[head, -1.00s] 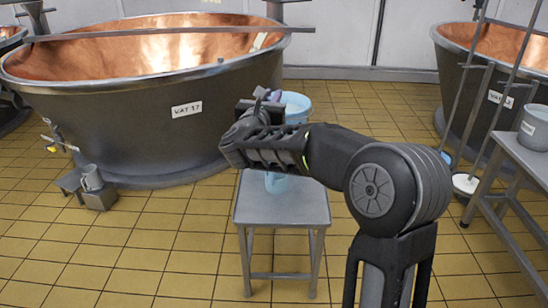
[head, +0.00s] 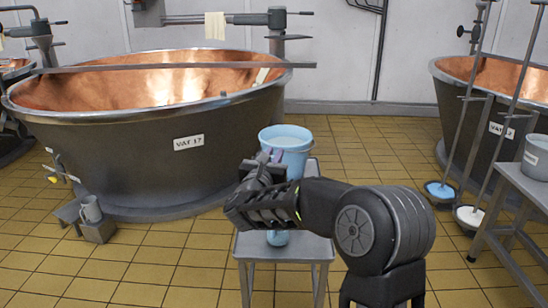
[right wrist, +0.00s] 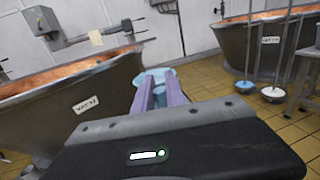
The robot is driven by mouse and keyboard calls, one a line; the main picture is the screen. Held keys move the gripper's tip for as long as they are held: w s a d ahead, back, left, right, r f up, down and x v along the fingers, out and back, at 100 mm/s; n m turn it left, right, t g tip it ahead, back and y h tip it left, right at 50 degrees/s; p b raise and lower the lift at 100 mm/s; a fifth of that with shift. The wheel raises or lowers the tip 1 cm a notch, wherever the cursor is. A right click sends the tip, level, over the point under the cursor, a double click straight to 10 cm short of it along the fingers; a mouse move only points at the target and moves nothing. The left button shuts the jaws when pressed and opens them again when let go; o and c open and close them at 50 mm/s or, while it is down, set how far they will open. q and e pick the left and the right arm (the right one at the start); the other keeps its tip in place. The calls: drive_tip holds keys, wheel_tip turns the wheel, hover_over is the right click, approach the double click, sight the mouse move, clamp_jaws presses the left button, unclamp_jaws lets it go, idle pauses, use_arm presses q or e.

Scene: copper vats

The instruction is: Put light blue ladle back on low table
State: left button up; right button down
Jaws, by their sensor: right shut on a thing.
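My right gripper (head: 270,156) is over the grey low table (head: 312,248), with its purple fingers (right wrist: 160,92) pointing away in the right wrist view. It is shut on what I take to be the light blue ladle (head: 278,238). Only a small rounded light blue part shows below the gripper, over the tabletop. The rest is hidden by the gripper and arm, and I cannot tell if it touches the table. My left gripper is not in view.
A light blue bucket (head: 286,139) stands at the table's back, its base hidden. A large copper vat (head: 120,150) is behind left. At right are long rods with a blue (head: 440,189) and a white dish (head: 469,216), and a grey table (head: 530,178).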

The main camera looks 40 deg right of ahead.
drive_tip(key=c, duration=1.4)
unclamp_jaws()
drive_tip(key=v, duration=1.2)
drive_tip(key=shift+p, duration=0.3)
